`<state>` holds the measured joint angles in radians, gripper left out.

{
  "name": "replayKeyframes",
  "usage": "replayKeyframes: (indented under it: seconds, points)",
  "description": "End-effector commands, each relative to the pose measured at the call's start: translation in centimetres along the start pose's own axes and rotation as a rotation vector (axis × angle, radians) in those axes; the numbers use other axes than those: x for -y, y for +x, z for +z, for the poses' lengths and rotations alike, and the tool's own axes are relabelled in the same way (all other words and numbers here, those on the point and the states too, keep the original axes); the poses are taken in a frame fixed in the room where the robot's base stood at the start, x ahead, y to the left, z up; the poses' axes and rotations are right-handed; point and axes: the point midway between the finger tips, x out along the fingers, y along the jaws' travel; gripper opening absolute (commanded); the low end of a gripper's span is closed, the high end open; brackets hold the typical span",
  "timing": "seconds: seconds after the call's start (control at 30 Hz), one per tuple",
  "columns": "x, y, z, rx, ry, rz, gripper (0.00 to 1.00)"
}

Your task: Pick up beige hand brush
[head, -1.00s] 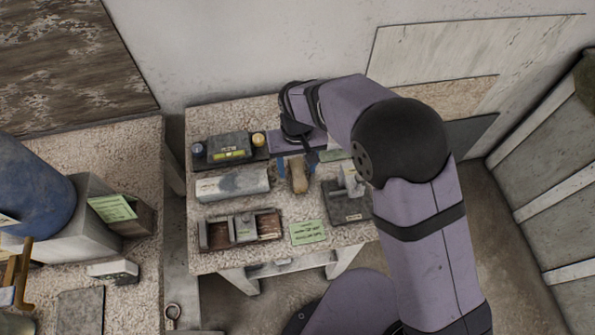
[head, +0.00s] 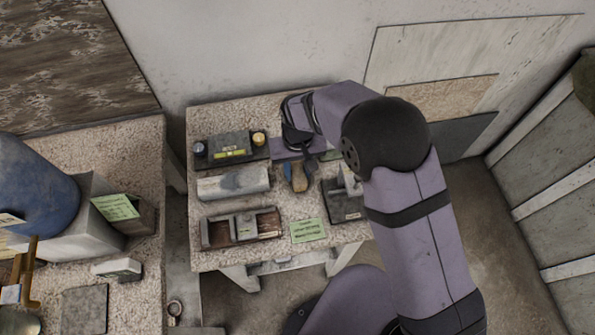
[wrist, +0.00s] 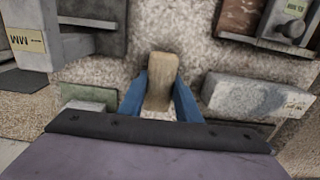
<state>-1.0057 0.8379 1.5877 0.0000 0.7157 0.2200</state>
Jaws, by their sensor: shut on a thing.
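The beige hand brush (wrist: 161,80) is between the two blue fingers of my gripper (wrist: 160,100) in the wrist view. The fingers touch it from both sides, and its near end is hidden behind the wrist edge. In the head view the brush (head: 300,181) shows as a small tan piece below my gripper (head: 298,176), near the middle of the table. My gripper is shut on the brush. Whether the brush is clear of the tabletop is hard to tell.
On the speckled table (head: 265,205) a grey block (head: 233,183) lies left of the brush and a dark stand (head: 345,203) right of it. A divided tray (head: 241,228) and a green card (head: 308,231) are in front. A dark box (head: 230,149) stands behind left.

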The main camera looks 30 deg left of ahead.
Motion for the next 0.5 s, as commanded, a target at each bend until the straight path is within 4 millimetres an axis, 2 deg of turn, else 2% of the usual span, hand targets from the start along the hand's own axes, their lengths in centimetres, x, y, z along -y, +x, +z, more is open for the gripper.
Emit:
replayKeyframes:
  seconds: [0.27, 0.5]
  points:
    - [0.0, -1.6, -0.1, -0.004, 0.0, -0.001, 0.04]
    - [0.0, -5.3, -0.1, -0.005, 0.0, -0.001, 0.04]
